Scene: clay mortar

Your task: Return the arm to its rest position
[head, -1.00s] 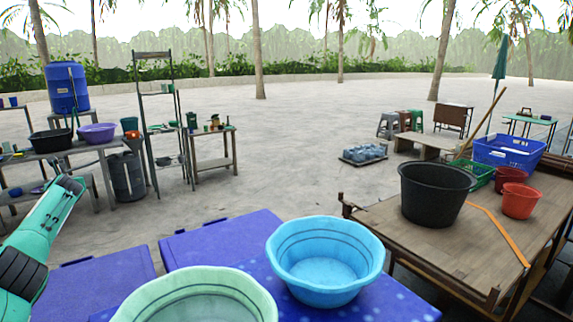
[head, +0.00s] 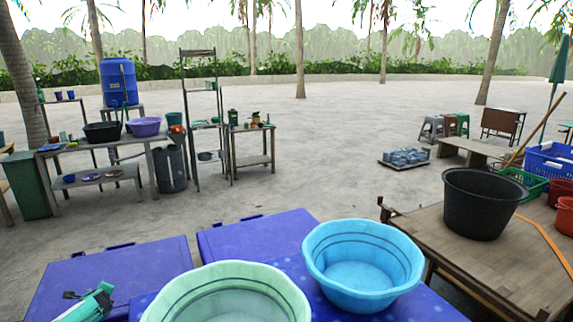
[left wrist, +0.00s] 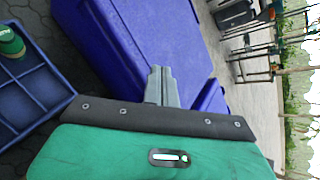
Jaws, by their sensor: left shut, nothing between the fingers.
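My left gripper (left wrist: 162,85) shows in the left wrist view, its two grey fingers together with nothing between them. The fingers lie in front of a blue lidded box (left wrist: 120,45); I cannot tell how far they are from it. In the head view a small green and black part of my left arm shows at the lower left, in front of the blue boxes (head: 120,275). The rest of that arm is out of frame. My right arm and gripper are not in view.
A pale green basin (head: 228,275) and a light blue basin (head: 362,262) stand close in front. A wooden table (head: 500,255) with a black bucket (head: 480,205) is at right. A blue compartment tray (left wrist: 30,95) shows in the wrist view. Open sand lies beyond.

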